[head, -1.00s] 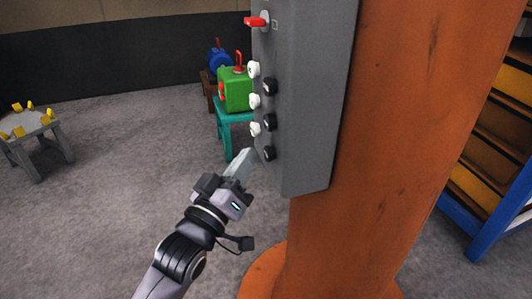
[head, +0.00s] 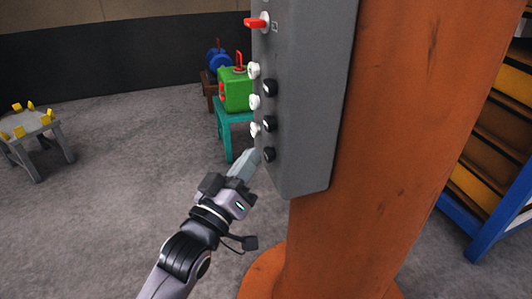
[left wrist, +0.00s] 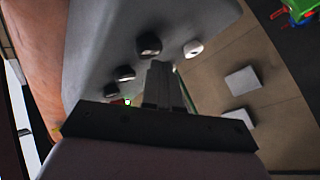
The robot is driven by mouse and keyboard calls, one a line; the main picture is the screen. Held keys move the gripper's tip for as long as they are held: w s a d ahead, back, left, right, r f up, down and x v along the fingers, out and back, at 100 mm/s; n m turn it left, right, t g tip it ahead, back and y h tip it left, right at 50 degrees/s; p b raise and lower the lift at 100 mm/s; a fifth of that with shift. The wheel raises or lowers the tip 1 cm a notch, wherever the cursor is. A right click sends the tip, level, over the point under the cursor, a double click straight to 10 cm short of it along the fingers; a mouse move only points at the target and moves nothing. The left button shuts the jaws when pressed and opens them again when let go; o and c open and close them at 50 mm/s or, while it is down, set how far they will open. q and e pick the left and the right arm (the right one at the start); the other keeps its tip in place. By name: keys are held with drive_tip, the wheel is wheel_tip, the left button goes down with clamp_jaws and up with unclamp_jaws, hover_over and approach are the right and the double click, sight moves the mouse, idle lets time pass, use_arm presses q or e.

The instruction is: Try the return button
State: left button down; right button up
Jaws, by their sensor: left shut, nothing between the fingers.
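A grey control box (head: 305,110) on an orange column carries white buttons and black buttons on its left-facing side. The lowest white button (head: 255,130) and lowest black button (head: 269,154) are by my left gripper (head: 250,158). No readable label shows which is the return button. The gripper is shut and empty, its tips at the box's lower end; whether they touch a button I cannot tell. In the left wrist view its fingers (left wrist: 160,70) point between a black button (left wrist: 149,44) and a white button (left wrist: 193,48). My right gripper is out of view.
A red switch handle (head: 256,23) sits high on the box. The orange column (head: 400,130) stands right of it. Behind are a green casting (head: 236,92) on a teal stand and a blue casting (head: 218,60). A grey stool (head: 28,126) with yellow pegs stands left. Floor between is clear.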

use_arm(q)
drive_tip(key=shift+w+d, duration=0.2)
drive_tip(key=shift+d, duration=0.3)
idle(2.8)
drive_tip(key=shift+a, duration=0.1)
idle(2.1)
drive_tip(key=shift+s+a+p, duration=0.35)
drive_tip(key=shift+a+p, duration=0.15)
drive_tip(key=shift+a, duration=0.3)
drive_tip(key=shift+s+a+p, duration=0.3)
drive_tip(key=shift+a, duration=0.45)
drive_tip(key=shift+s+a+p, duration=0.25)
drive_tip(key=shift+s+a, duration=0.1)
drive_tip(key=shift+a, duration=0.35)
drive_tip(key=shift+s+a+p, duration=0.3)
drive_tip(key=shift+a, duration=0.45)
